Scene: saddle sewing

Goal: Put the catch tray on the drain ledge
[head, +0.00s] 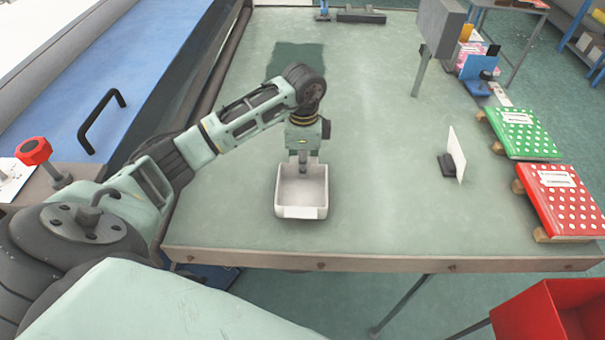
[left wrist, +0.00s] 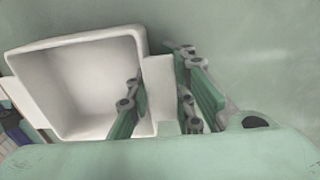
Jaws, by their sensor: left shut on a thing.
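The catch tray is a white, open, empty box (head: 301,212) over the green table in the head view. It fills the left half of the left wrist view (left wrist: 85,85). I cannot tell whether the tray touches the tabletop. I cannot pick out the drain ledge for certain. My right gripper is not in view.
The green table (head: 375,200) has free room around the tray. A darker green patch (head: 294,56) lies behind my arm. A small upright white card (head: 457,152), green and red dotted boards (head: 524,132) (head: 565,195) and a grey post (head: 420,72) stand to the right.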

